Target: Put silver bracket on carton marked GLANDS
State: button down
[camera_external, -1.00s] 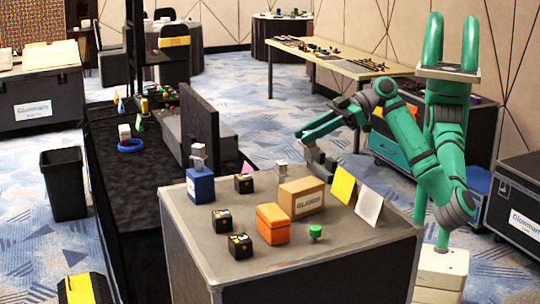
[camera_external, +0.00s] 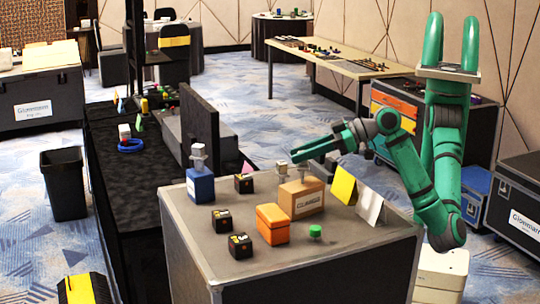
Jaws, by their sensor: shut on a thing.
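The carton (camera_external: 308,202), tan with a white label that seems to read GLANDS, stands on the grey-topped case. My gripper (camera_external: 300,160) is just above the carton's top, reaching in from the right. It is shut on a small grey piece, which looks like the silver bracket (camera_external: 303,173), at or just over the carton's top. I cannot tell whether the bracket touches the carton. The fingertips are small and partly hidden.
A pale silver piece (camera_external: 282,168) stands behind the carton's left end. A blue box (camera_external: 200,184), an orange box (camera_external: 272,224), several black boxes (camera_external: 240,246) and a green knob (camera_external: 315,231) stand around. Yellow (camera_external: 342,185) and white (camera_external: 369,205) cards stand right.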

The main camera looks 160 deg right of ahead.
jog(key=shift+f, duration=0.45)
jog(key=c, duration=1.4)
grip_release()
jog(key=shift+f, duration=0.1)
jog(key=shift+a+r, duration=0.3)
jog(key=v, duration=1.1)
jog(key=shift+s, duration=0.2)
